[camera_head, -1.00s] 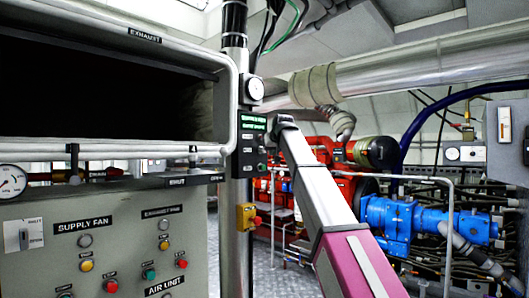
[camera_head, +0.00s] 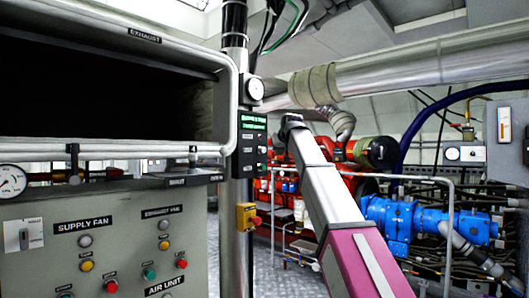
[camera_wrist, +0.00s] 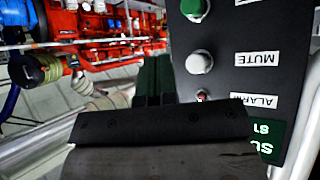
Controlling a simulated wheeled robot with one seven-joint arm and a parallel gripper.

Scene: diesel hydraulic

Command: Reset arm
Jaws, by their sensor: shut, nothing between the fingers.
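My arm (camera_head: 335,200) reaches up from the lower right in the head view. Its far end (camera_head: 290,122) is just right of the dark control box (camera_head: 250,145) on the post. In the wrist view my gripper (camera_wrist: 153,62) is shut and empty, with its two dark fingers side by side. The control box face (camera_wrist: 255,85) is to their right and shows upside down. It bears a green button (camera_wrist: 194,8), a white button (camera_wrist: 199,62) by the MUTE label, and a small red part (camera_wrist: 202,96) by the ALARM label. I see no contact with the buttons.
A vertical post (camera_head: 236,240) carries a yellow box (camera_head: 246,217). A large exhaust duct (camera_head: 110,90) and a supply fan panel (camera_head: 120,235) fill the left. Red machinery (camera_head: 325,150), a blue pump (camera_head: 400,215) and a handrail (camera_head: 449,235) stand at the right.

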